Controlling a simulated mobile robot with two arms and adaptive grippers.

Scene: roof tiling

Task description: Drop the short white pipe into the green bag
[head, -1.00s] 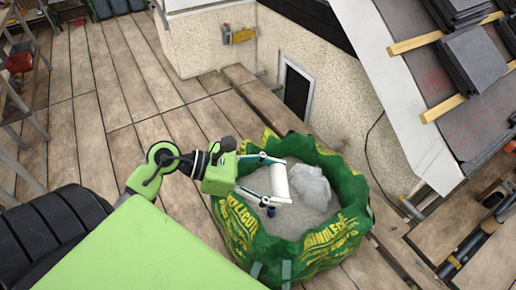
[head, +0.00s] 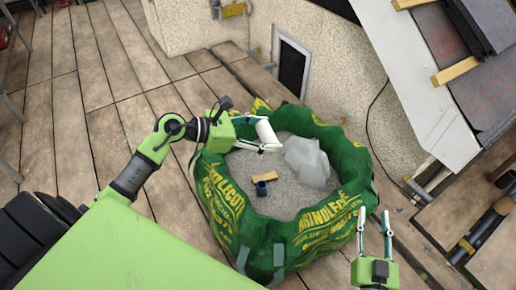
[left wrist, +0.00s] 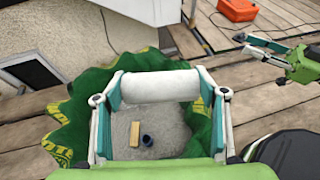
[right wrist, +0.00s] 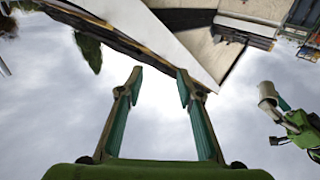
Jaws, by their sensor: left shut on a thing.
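The short white pipe (head: 267,133) is held between the fingers of my left gripper (head: 262,131), above the far left part of the green bag's opening. In the left wrist view the pipe (left wrist: 160,86) lies crosswise between both fingers, with the bag's inside below it. The green bag (head: 290,245) with yellow lettering stands open on the wooden deck. Inside it are grey gravel, a whitish translucent plastic bag (head: 307,160), a small wood block (head: 254,165) and a dark blue cup-like piece (head: 261,189). My right gripper (head: 375,215) is open and empty at the bag's front right side.
A rendered wall with a small dark window (head: 291,65) stands behind the bag. A sloped roof with slates (head: 480,25) and battens is at the upper right. Dark pipes (head: 485,235) lie at the right. The deck (head: 80,90) at the left is largely clear.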

